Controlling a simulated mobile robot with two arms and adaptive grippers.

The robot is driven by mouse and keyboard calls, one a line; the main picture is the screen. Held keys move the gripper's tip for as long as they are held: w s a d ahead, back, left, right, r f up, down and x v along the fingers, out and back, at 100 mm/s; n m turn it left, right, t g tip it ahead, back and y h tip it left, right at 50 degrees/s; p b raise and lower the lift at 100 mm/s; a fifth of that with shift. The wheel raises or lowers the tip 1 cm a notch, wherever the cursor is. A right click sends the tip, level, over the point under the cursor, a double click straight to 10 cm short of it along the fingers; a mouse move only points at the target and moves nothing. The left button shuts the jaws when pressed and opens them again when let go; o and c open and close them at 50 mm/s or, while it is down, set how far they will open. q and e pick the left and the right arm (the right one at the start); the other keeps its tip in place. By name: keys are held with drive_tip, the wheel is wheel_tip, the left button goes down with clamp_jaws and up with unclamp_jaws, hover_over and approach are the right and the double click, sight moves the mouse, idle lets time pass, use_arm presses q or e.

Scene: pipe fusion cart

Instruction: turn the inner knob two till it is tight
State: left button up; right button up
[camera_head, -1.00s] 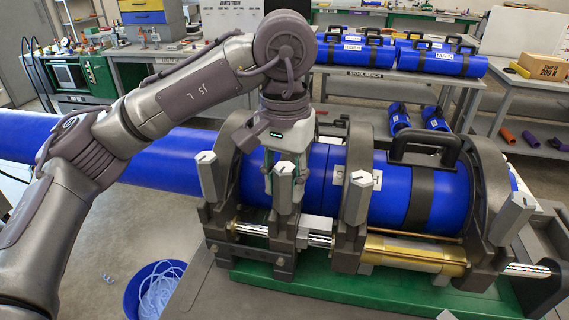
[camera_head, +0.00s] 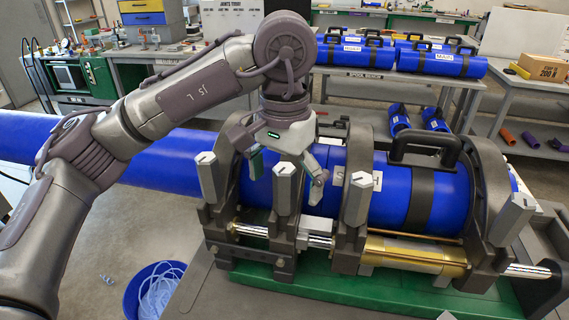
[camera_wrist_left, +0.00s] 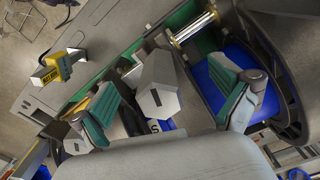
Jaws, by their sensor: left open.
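Several grey faceted knobs stand along the front of the clamp frame: an outer left knob (camera_head: 207,175), an inner knob (camera_head: 285,188) left of the pipe joint, an inner knob (camera_head: 357,197) right of it and an outer right knob (camera_head: 512,218). I cannot tell by label which is number two. My left gripper (camera_head: 287,178) is open, its fingers spread just behind and above the inner left knob. In the left wrist view, a knob (camera_wrist_left: 158,95) with a dark mark shows between the open fingers, apart from both pads. My right gripper is out of view.
Blue pipes (camera_head: 400,195) lie in the dark clamps, with a black handle (camera_head: 425,148) on the right one. A brass cylinder (camera_head: 415,255) and chrome rods run in front. A blue bucket (camera_head: 130,295) stands on the floor. A bench with blue spools (camera_head: 435,62) is behind.

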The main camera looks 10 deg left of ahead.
sight(284, 167)
use_arm(q)
drive_tip(key=shift+r, duration=0.1)
wheel_tip(284, 167, up, 6)
drive_tip(key=p, duration=0.5)
idle(0.4)
